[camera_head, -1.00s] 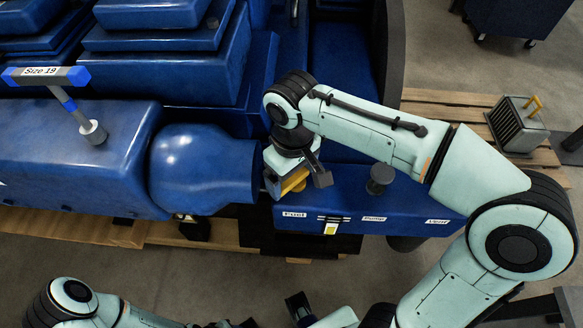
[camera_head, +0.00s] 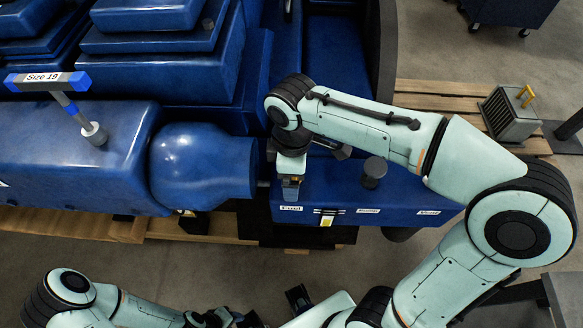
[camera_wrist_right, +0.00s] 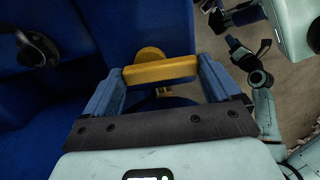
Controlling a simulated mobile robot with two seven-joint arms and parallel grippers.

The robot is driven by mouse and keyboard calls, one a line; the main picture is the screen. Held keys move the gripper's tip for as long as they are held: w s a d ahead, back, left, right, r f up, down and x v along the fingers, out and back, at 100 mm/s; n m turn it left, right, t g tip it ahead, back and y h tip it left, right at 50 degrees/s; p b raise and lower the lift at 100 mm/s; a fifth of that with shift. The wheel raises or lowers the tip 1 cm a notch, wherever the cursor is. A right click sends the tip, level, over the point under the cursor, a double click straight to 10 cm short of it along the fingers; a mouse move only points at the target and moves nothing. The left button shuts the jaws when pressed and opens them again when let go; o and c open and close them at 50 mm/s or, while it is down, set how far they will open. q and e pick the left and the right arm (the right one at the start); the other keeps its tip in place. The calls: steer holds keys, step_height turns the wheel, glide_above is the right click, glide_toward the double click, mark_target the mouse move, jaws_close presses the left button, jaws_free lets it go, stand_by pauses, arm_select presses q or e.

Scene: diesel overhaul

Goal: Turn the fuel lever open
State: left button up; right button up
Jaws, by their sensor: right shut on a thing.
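The yellow fuel lever (camera_wrist_right: 160,72) shows in the right wrist view as a bar spanning the space between my fingers, with a round yellow hub just behind it. My right gripper (camera_wrist_right: 155,86) is shut on this bar, one finger at each end. In the head view my right gripper (camera_head: 290,188) points down at the left end of the blue box, just above the "Fuel" label (camera_head: 291,208). It hides the lever there. My left arm (camera_head: 75,285) is low at the left; its jaws are too unclear to read.
The blue box (camera_head: 335,190) carries a dark knob (camera_head: 373,172) to the right of my gripper and more labels along its front. A blue rounded housing (camera_head: 200,165) stands close on the left. A "Size 19" T-handled tool (camera_head: 70,95) stands farther left.

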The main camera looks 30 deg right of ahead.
steer(key=shift+n, duration=0.3)
steer(key=o, duration=0.8)
steer(key=shift+c, duration=0.2)
steer(key=shift+r, duration=0.15)
arm_select(q)
steer(key=w+r+p, duration=0.2)
steer(key=r, duration=0.1)
steer(key=shift+r+p, duration=0.15)
steer(key=shift+p, duration=0.25)
arm_select(e)
step_height(320, 180, up, 13)
arm_select(q)
steer(key=shift+s, duration=0.1)
